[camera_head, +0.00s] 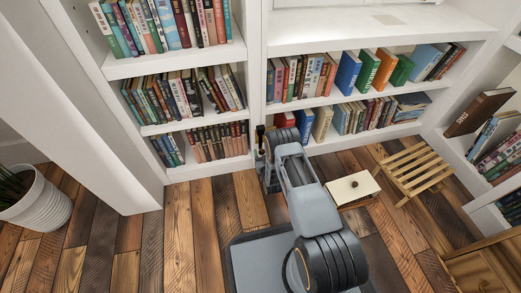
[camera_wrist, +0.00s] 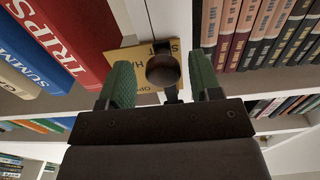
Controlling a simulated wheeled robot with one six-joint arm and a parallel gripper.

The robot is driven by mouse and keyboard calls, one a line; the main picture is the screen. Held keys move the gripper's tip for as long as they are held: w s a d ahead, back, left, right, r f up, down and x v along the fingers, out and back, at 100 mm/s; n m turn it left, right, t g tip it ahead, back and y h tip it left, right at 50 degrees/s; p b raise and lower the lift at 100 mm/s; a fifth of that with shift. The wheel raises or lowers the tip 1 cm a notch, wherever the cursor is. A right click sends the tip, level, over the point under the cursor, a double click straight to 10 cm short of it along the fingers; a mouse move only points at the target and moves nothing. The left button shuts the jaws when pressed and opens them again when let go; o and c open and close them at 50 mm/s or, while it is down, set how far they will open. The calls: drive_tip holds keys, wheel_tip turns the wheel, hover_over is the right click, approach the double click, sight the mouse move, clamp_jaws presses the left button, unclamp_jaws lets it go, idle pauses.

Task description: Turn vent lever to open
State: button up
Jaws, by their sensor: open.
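The vent lever (camera_wrist: 163,72) shows in the wrist view as a dark round knob with a dark stem below it. It stands in front of a yellow plate (camera_wrist: 128,55) with partly hidden lettering, mounted on a white upright of the bookcase. My gripper (camera_wrist: 162,86) is open, with one green fingertip on each side of the knob and a visible gap on both sides. In the head view my gripper (camera_head: 262,152) is at the white upright between two shelf bays, and my arm hides most of the lever area.
White bookshelves (camera_head: 266,30) full of books stand on both sides of the upright. Low on the plank floor are a small cream-topped table (camera_head: 345,193) and a slatted wooden stool (camera_head: 412,168) to the right. A white ribbed plant pot (camera_head: 40,205) stands at the left. Floor left of my arm is clear.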

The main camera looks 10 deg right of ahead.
drive_tip(key=shift+w, duration=0.3)
drive_tip(key=shift+a, duration=0.1)
clamp_jaws()
idle(0.4)
